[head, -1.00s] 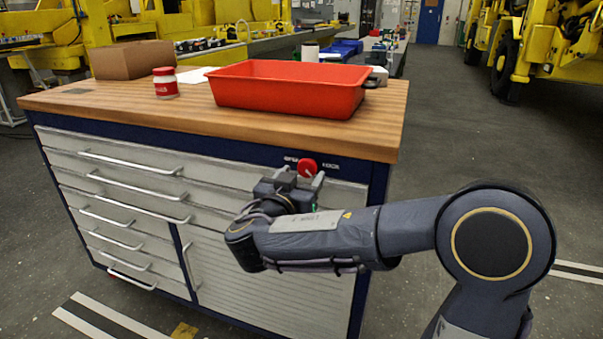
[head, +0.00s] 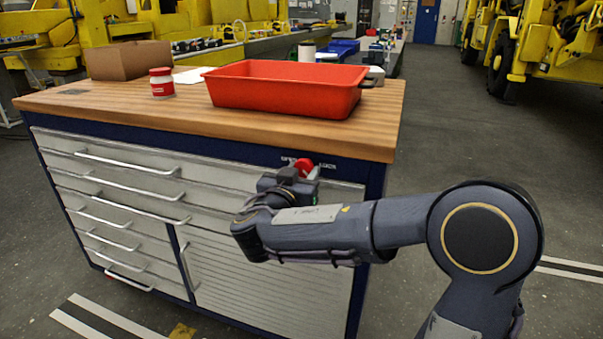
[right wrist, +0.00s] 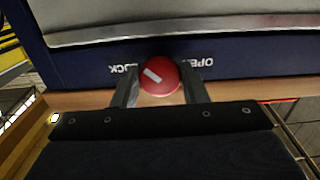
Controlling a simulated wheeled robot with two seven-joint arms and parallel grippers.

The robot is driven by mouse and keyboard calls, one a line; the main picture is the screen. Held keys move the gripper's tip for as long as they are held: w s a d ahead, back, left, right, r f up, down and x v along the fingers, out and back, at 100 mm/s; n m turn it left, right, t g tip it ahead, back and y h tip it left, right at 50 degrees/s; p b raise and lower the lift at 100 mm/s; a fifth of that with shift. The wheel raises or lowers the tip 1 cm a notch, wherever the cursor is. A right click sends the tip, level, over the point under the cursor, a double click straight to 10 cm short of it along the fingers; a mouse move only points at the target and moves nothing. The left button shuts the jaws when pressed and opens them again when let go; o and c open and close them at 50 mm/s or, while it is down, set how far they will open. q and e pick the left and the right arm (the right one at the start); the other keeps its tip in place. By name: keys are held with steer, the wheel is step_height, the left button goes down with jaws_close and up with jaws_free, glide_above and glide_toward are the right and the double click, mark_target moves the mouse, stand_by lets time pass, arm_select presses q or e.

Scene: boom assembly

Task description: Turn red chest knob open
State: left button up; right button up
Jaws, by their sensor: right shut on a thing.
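The red knob (head: 303,166) is on the dark blue upper front edge of the tool chest (head: 378,200), between the words OPEN and LOCK. My right gripper (head: 302,175) reaches up to the knob from the front and is shut on it. In the right wrist view the red knob (right wrist: 159,76) sits between the two fingers of the gripper (right wrist: 160,88), and its white mark lies at a slant. The gripper covers part of the knob in the head view. My left gripper is not in view.
A red tray (head: 285,90), a red and white jar (head: 162,82) and a cardboard box (head: 128,60) stand on the wooden top (head: 130,105). The chest's drawers (head: 110,185) look shut. Open floor lies to the right.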

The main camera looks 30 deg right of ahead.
steer(key=shift+f+n+b, duration=0.15)
steer(key=shift+n+b, duration=1.45)
steer(key=shift+b, duration=0.2)
steer(key=shift+n+b, duration=0.6)
steer(key=shift+n, duration=0.3)
steer(key=n+b, duration=0.1)
steer(key=n, duration=0.1)
steer(key=shift+n, duration=0.3)
steer(key=shift+r+n, duration=0.2)
steer(key=shift+n, duration=0.8)
steer(key=n, duration=0.2)
steer(key=shift+s+n, duration=0.1)
steer(key=shift+n, duration=0.2)
steer(key=n, duration=0.3)
steer(key=shift+r+p, duration=0.15)
steer(key=shift+p, duration=0.15)
steer(key=shift+n+p, duration=0.3)
steer(key=shift+n, duration=1)
